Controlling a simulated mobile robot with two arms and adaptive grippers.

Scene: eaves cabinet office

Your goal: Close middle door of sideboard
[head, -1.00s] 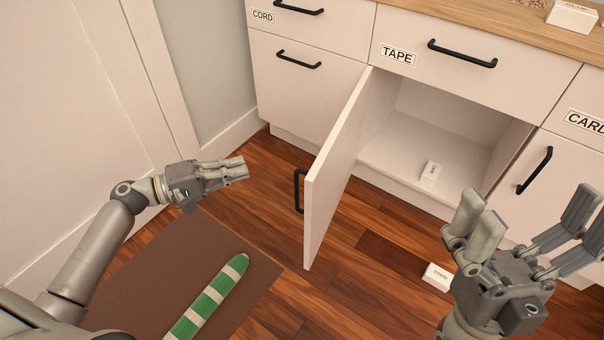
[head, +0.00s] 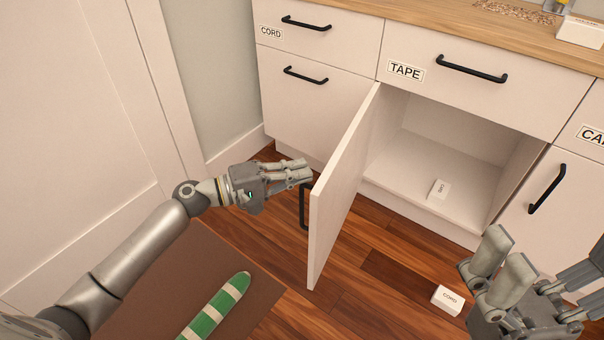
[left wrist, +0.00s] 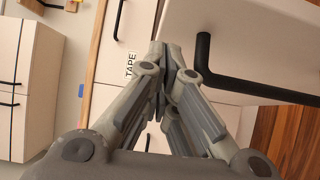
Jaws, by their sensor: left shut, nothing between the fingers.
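The sideboard's middle door (head: 343,187) is white and stands wide open below the TAPE drawer (head: 455,75), hinged at its left side. Its black handle (head: 304,206) is on the door's left face, near the free edge. My left gripper (head: 306,174) is shut and empty, with its fingertips at the left face of the door just above the handle; I cannot tell if they touch. In the left wrist view the fingers (left wrist: 167,60) are together beside the door (left wrist: 262,38) and its handle (left wrist: 205,62). My right gripper (head: 545,265) is spread open and empty at the lower right.
A green-and-white striped object (head: 215,308) lies on the brown mat (head: 185,262). A white box (head: 581,30) stands on the worktop.

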